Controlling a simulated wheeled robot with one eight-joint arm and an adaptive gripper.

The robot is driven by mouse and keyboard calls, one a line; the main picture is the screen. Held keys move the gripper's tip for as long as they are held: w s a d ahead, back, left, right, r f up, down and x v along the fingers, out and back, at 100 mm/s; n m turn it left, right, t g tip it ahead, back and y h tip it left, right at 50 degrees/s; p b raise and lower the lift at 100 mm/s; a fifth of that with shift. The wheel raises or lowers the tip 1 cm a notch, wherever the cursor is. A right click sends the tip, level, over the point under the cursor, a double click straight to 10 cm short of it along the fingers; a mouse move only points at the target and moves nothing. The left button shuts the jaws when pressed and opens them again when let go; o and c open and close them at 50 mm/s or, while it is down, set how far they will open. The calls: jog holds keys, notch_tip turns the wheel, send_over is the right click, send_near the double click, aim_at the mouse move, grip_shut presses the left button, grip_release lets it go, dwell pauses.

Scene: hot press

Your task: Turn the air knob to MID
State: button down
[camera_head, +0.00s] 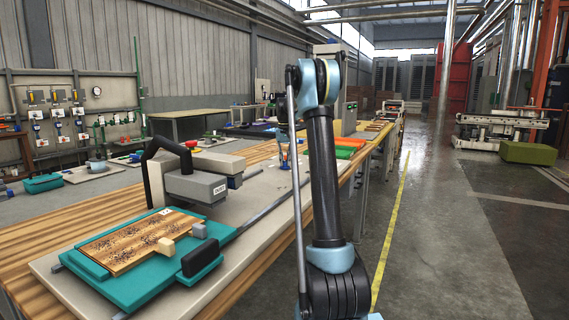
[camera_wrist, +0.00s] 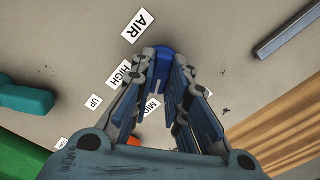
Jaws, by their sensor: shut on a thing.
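The blue air knob (camera_wrist: 162,54) sits on the pale panel (camera_wrist: 215,45) in the wrist view, below the AIR label (camera_wrist: 138,25). The HIGH label (camera_wrist: 122,74) lies left of it, and the MID label (camera_wrist: 152,104) is partly hidden below it between my fingers. My gripper (camera_wrist: 160,68) is shut on the knob, one finger on each side. In the head view my arm stands in front of the bench.
In the wrist view, an UP label (camera_wrist: 94,102), a teal part (camera_wrist: 25,98) and a green part (camera_wrist: 22,152) lie left; a grey bar (camera_wrist: 290,28) lies upper right. In the head view, the press (camera_head: 195,180) and a teal tray (camera_head: 140,287) stand on the wooden bench (camera_head: 62,232).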

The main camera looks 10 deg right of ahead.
jog(key=shift+w+a, duration=0.1)
jog(key=c, duration=1.6)
grip_release()
jog(key=shift+o, duration=0.2)
notch_tip(320, 180, up, 12)
